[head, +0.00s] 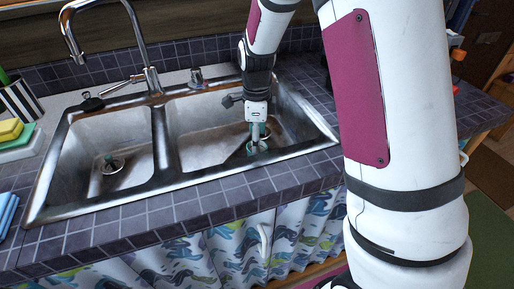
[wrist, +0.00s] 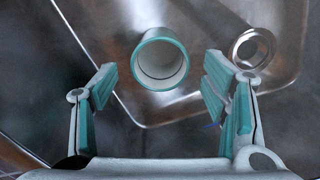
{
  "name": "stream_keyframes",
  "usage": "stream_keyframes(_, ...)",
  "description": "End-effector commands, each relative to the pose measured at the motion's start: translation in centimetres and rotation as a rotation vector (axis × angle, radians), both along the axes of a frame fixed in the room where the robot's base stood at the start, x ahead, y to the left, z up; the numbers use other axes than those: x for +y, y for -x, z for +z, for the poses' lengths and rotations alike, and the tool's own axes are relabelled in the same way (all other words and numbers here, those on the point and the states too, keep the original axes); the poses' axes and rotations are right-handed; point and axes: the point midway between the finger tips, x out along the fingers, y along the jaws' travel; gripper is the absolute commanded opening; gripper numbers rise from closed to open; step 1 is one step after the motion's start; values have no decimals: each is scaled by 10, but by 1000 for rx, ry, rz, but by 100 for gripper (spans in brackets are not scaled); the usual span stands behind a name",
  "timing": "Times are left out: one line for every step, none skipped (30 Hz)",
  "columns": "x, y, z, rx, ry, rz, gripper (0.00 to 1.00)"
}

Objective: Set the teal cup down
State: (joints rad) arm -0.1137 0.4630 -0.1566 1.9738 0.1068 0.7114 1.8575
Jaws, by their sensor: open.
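The teal cup (wrist: 160,58) is upright in the wrist view, its round mouth facing the camera and its inside pale and empty. In the head view the cup (head: 257,147) is low at the front of the right sink basin, below my gripper (head: 257,130). In the wrist view my gripper (wrist: 158,84) is open, with a teal-padded finger on each side of the cup and gaps between. The cup's base is hidden, so its contact with the basin floor cannot be seen.
The steel double sink (head: 160,150) has raised rims and a divider. A drain ring (wrist: 250,48) is right of the cup in the wrist view. A faucet (head: 150,75) stands behind, and sponges (head: 12,130) lie at the left. The left basin holds only its drain.

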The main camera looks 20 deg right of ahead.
Motion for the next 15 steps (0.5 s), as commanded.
stream_keyframes(0, 0, 13, -4, 0, 1, 68)
stream_keyframes(0, 0, 19, -4, -1, 1, 68)
stream_keyframes(0, 0, 26, -4, 1, 1, 68)
stream_keyframes(0, 0, 32, -4, 1, 1, 68)
stream_keyframes(0, 0, 37, -4, 1, 1, 68)
stream_keyframes(0, 0, 42, -2, 0, 1, 68)
stream_keyframes(0, 0, 46, -2, 0, 1, 68)
stream_keyframes(0, 0, 49, -2, 0, 1, 68)
stream_keyframes(0, 0, 53, -2, 1, 1, 68)
stream_keyframes(0, 0, 56, -2, 1, 1, 68)
stream_keyframes(0, 0, 58, -2, 1, 1, 68)
stream_keyframes(0, 0, 60, -2, 1, 1, 68)
stream_keyframes(0, 0, 61, -1, 0, 1, 68)
stream_keyframes(0, 0, 62, -1, 0, 1, 68)
stream_keyframes(0, 0, 62, 0, 1, 0, 68)
